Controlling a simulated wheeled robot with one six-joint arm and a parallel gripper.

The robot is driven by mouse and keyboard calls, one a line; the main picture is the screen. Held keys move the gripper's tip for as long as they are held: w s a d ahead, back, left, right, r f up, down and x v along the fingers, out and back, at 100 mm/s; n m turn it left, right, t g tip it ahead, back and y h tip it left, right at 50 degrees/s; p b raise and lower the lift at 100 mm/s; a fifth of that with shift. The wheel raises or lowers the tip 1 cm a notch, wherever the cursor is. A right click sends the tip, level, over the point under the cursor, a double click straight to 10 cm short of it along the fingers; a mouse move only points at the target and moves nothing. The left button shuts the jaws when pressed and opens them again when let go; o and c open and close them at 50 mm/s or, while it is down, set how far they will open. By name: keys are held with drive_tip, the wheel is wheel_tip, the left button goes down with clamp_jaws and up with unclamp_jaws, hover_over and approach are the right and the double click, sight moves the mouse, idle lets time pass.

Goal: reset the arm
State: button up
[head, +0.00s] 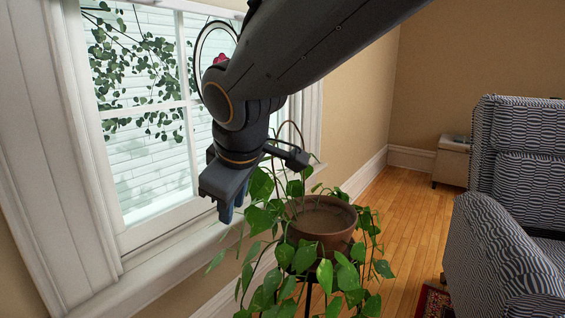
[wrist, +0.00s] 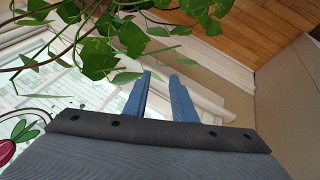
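My gripper (head: 232,205) hangs at the end of my dark grey arm, in front of the window and just left of the potted plant (head: 322,224). In the wrist view, the two blue fingers of my gripper (wrist: 160,76) stand apart with a gap between them. Nothing is held between them. In the head view the fingertips point down, close to the plant's leaves; I cannot tell whether they touch.
The window (head: 145,205) and its sill are close on the left. A round ornament hangs at the window (wrist: 8,150). A patterned armchair (head: 505,245) stands right, with a small cabinet (head: 452,163) behind it.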

drive_tip(key=s+d+f+m+g+h, duration=0.1)
drive_tip(key=s+d+f+m+g, duration=0.3)
drive_tip(key=s+f, duration=0.4)
drive_tip(key=s+d+f+m+g+h, duration=0.1)
drive_tip(key=s+d+f+m+g, duration=0.1)
drive_tip(key=s+d+f+m, duration=0.4)
drive_tip(key=s+d+r+m+p, duration=0.3)
drive_tip(key=d+r+p, duration=1.5)
drive_tip(key=p, duration=0.8)
wheel_tip(320, 180, up, 2)
drive_tip(key=shift+d+r+m+h, duration=0.25)
drive_tip(key=shift+d+m+h, duration=0.05)
drive_tip(key=shift+d+m, duration=0.1)
